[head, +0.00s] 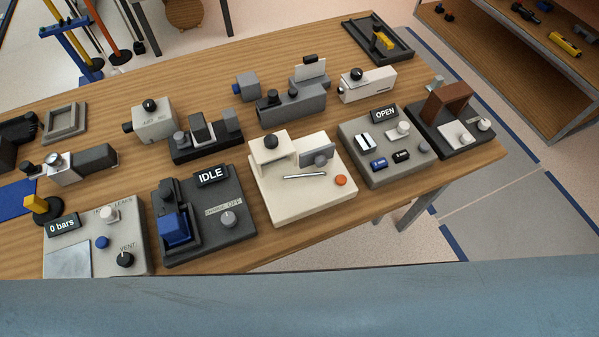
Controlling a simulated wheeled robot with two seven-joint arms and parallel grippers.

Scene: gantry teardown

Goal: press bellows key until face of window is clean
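A cream station (270,204) stands near the middle of the table's front edge. It carries a cream block with a black knob, a small grey upright plate with a round part (319,157), a silver bar (304,175) and an orange round button (341,180). No part is labelled as the bellows key or the window, so I cannot tell for certain which they are. The grey plate may be the window; whether its face is dirty is too small to tell. Neither of my grippers is in view.
On the wooden table (215,75), a dark station reading IDLE (211,176) and a grey one reading 0 bars (62,225) stand left. A station reading OPEN (386,114) and a dark station with a brown block (446,101) stand right. Several devices line the back.

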